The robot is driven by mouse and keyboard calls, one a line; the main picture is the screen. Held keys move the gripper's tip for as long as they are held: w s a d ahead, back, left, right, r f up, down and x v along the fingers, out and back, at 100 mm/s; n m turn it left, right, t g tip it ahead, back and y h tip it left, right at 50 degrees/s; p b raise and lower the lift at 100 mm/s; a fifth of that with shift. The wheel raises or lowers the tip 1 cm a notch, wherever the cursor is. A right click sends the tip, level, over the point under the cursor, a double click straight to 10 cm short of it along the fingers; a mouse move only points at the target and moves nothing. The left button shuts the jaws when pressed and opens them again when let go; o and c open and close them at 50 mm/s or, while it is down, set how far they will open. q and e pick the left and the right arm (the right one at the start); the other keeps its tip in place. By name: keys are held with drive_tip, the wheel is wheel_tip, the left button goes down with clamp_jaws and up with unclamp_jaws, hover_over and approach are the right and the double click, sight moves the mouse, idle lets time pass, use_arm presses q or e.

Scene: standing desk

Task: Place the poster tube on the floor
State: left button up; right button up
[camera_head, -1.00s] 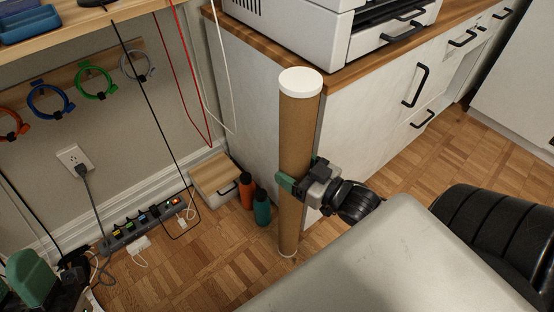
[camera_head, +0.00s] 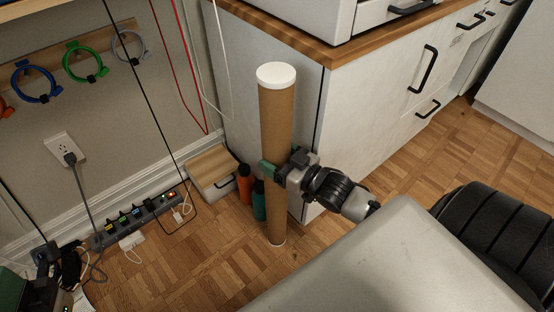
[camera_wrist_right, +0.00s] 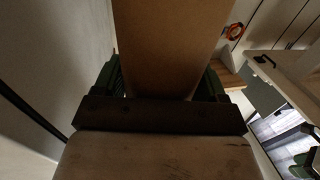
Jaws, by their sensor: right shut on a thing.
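The poster tube (camera_head: 276,115) is a long brown cardboard cylinder with a white cap. It stands upright in the head view, in front of the white cabinet's corner. My right gripper (camera_head: 274,171) is shut around the tube near its middle. The tube's lower end shows close over the wooden floor (camera_head: 215,270); I cannot tell whether it touches. In the right wrist view the tube (camera_wrist_right: 168,45) fills the space between the green fingers. A dark green and grey part at the lower left edge looks like my left gripper (camera_head: 10,290); its fingers are cut off.
An orange bottle (camera_head: 244,184) and a teal bottle (camera_head: 259,203) stand just left of the tube. A wood-lidded box (camera_head: 213,167) and a power strip (camera_head: 140,217) lie along the wall. The white cabinet (camera_head: 365,110) stands behind.

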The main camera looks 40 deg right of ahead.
drive_tip(key=shift+r, duration=0.15)
drive_tip(key=o, duration=1.6)
drive_tip(key=shift+f, duration=0.2)
